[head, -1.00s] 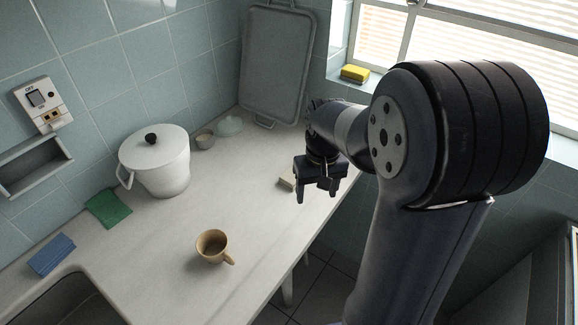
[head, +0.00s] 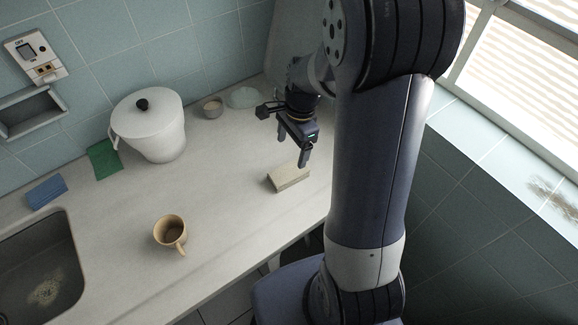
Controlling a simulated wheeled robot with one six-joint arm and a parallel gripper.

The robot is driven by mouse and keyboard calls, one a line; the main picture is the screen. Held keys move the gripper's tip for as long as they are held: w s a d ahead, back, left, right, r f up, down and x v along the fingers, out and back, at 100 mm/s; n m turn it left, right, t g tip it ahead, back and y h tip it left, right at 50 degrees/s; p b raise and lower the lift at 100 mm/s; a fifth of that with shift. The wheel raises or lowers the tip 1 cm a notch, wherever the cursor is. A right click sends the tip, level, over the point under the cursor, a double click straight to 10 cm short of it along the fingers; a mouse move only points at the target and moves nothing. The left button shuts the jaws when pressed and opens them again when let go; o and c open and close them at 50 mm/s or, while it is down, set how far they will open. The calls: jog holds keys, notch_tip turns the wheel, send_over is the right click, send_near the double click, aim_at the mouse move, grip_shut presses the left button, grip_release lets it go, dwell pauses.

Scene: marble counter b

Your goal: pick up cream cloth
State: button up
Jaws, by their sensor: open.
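The cream cloth (head: 289,178) is a folded block lying on the marble counter, near its front edge, right of the middle. My gripper (head: 292,156) points down above the counter, just behind and above the cloth in the head view. Its jaws are open and hold nothing. The fingers appear apart from the cloth, though the exact height gap is hard to judge.
A tan mug (head: 170,232) stands on the counter (head: 225,190) at front left. A white lidded pot (head: 150,128), a small bowl (head: 213,107), a green cloth (head: 104,159) and a blue cloth (head: 46,191) lie farther back and left. A sink (head: 40,270) opens at lower left.

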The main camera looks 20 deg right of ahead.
aim_at(288, 172)
jog(key=f, duration=0.4)
jog(key=shift+s+a, duration=0.1)
jog(key=shift+a, duration=0.2)
jog(key=shift+s+a+f+p, duration=0.15)
jog(key=shift+f+p, duration=0.1)
jog(key=shift+f, duration=1.2)
jog(key=shift+w+a+f+p, duration=0.1)
jog(key=shift+f+p, duration=0.15)
jog(key=shift+f, duration=1.15)
jog(key=c, duration=1.1)
